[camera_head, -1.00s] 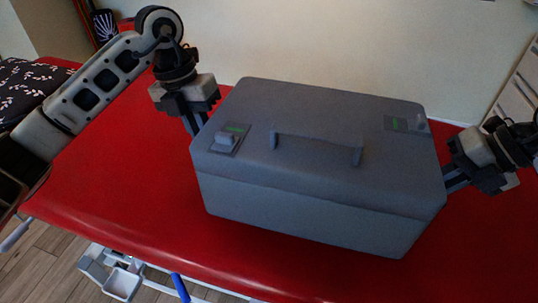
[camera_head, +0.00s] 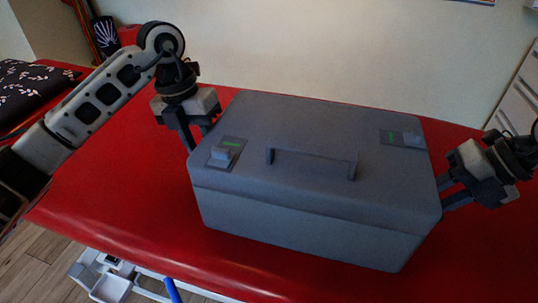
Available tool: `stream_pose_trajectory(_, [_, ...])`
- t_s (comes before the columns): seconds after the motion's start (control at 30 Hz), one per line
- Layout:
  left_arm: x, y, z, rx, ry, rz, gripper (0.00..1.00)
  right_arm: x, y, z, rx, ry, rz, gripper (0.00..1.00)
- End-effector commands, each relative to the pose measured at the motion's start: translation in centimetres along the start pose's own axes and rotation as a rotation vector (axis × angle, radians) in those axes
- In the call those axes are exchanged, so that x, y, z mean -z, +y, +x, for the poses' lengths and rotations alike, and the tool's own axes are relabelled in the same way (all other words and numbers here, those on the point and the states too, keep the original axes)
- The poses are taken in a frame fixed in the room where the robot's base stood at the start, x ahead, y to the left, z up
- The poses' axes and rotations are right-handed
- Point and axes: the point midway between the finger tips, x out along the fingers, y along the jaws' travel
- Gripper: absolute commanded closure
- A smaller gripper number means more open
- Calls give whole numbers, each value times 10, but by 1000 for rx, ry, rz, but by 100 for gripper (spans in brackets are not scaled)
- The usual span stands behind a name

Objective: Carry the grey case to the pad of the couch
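The grey case (camera_head: 310,190) stands upright on the red pad of the couch (camera_head: 110,200), with its handle (camera_head: 312,160) on top and green-marked latches near both ends. My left gripper (camera_head: 195,138) is at the case's left end, fingers spread, one of them close against the case edge. My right gripper (camera_head: 446,194) is at the right end, fingers spread, tips close to the case wall. Whether the fingertips still touch the case cannot be told. The underside and far side of the case are hidden.
A dark patterned cushion (camera_head: 30,88) lies at the far left of the couch. A pale wall (camera_head: 350,50) stands behind, and white drawers (camera_head: 520,90) are at the right. Bare pad shows left of the case. White couch frame parts show below the front edge.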

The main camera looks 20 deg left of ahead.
Motion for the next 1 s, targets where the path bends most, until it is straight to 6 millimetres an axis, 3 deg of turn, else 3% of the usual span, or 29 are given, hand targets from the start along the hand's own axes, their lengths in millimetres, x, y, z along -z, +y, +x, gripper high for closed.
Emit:
stream_pose_trajectory(0.27, [-1,-1,-10,3,-6,3,64,-1,3,-2,-6,-4,-3,64])
stream_pose_trajectory(0.7, [-1,0,-95,-1,-6,-1,64,-1,2,-2,-4,-4,-2,64])
stream_pose_trajectory(1.0, [0,0,-119,0,1,0,64,-1,2,-2,-4,-4,-1,64])
